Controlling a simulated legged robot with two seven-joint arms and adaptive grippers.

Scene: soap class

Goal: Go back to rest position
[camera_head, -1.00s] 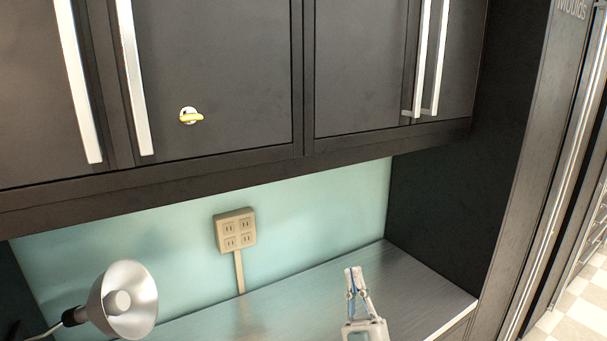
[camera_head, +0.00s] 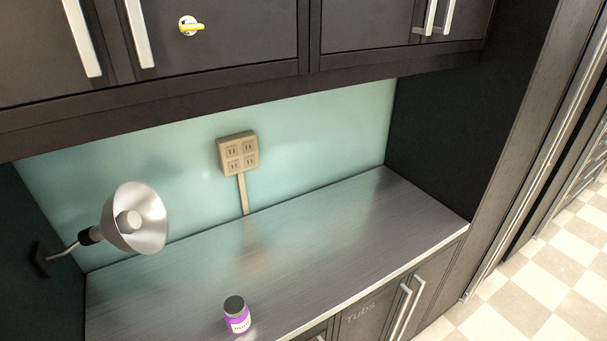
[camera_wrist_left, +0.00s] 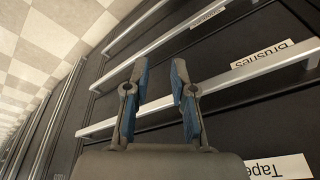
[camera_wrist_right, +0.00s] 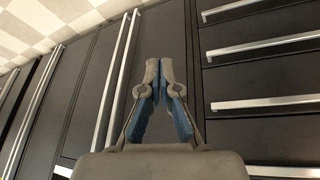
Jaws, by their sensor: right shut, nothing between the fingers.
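My left gripper (camera_wrist_left: 157,85) shows in the left wrist view, with its two blue-padded fingers apart and nothing between them. Behind it are drawer fronts with long metal handles. My right gripper (camera_wrist_right: 159,75) shows in the right wrist view, with its fingertips together and nothing held. Behind it are dark cabinet doors and drawers. Neither gripper shows in the head view now.
A purple jar with a dark lid (camera_head: 237,315) stands near the front of the metal counter (camera_head: 320,230). A lamp (camera_head: 137,218) juts from the left wall. An outlet box (camera_head: 238,153) is on the back wall. Dark upper cabinets (camera_head: 230,50) overhang the counter.

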